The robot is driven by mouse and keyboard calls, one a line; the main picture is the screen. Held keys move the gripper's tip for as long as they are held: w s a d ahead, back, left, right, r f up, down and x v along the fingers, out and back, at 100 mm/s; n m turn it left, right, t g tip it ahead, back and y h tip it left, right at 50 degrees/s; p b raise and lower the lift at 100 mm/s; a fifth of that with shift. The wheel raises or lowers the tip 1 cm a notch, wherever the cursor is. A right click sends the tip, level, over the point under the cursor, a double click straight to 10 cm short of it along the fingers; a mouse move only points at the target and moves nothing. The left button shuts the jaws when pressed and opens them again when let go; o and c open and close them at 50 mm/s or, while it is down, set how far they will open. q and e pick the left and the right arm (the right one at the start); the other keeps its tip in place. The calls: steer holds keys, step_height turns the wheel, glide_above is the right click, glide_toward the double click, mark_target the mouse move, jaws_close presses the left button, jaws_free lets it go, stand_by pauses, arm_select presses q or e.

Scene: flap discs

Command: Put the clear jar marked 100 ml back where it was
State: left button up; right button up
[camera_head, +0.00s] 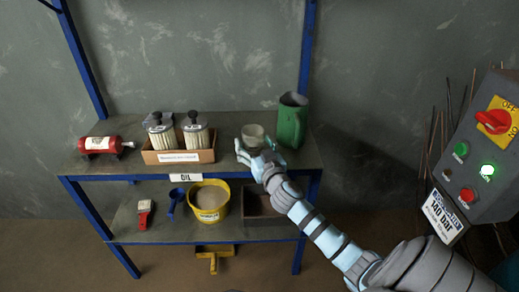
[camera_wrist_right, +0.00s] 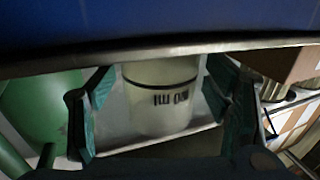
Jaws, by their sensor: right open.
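The clear jar marked 100 ml (camera_head: 253,132) stands on the upper shelf (camera_head: 228,163), just left of the green jug (camera_head: 292,120). In the right wrist view the jar (camera_wrist_right: 160,98) appears upside down, with its black marking facing the camera. My right gripper (camera_head: 254,147) is open at the front of the jar. In the wrist view its fingers (camera_wrist_right: 155,105) lie on either side of the jar, with gaps visible; I see no firm contact. The jar's lower part is partly hidden by the gripper in the head view. My left gripper is not in view.
A cardboard box (camera_head: 178,157) with two pleated filters stands left of the jar. A red cylinder (camera_head: 105,145) lies farther left. A yellow bucket (camera_head: 208,200) is on the lower shelf. A control box (camera_head: 485,150) stands at right. Bare shelf lies between box and jar.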

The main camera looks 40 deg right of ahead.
steer(key=v, duration=1.1)
steer(key=s+a+f+n+g+y, duration=0.1)
steer(key=s+a+f+g, duration=0.15)
steer(key=f, duration=0.75)
steer(key=s+a+f+n+g+y, duration=0.1)
steer(key=s+f+g, duration=0.15)
steer(key=f, duration=0.75)
steer(key=s+a+f+n+g+y, duration=0.1)
steer(key=s+f+n+g, duration=0.15)
steer(key=f, duration=0.75)
steer(key=s+a+f+g, duration=0.1)
steer(key=s+f+g, duration=0.1)
steer(key=s+f, duration=0.4)
steer(key=s+a+f+g+y, duration=0.1)
steer(key=s+f, duration=0.6)
steer(key=s, duration=0.7)
steer(key=s+a+f+g, duration=0.2)
steer(key=s+f+g, duration=0.3)
steer(key=s, duration=0.5)
step_height(320, 180, down, 2)
steer(key=shift+a+f+y, duration=0.1)
steer(key=shift+a+y, duration=0.2)
steer(key=shift+a, duration=0.1)
steer(key=shift+s+p, duration=0.1)
steer(key=shift+p, duration=0.25)
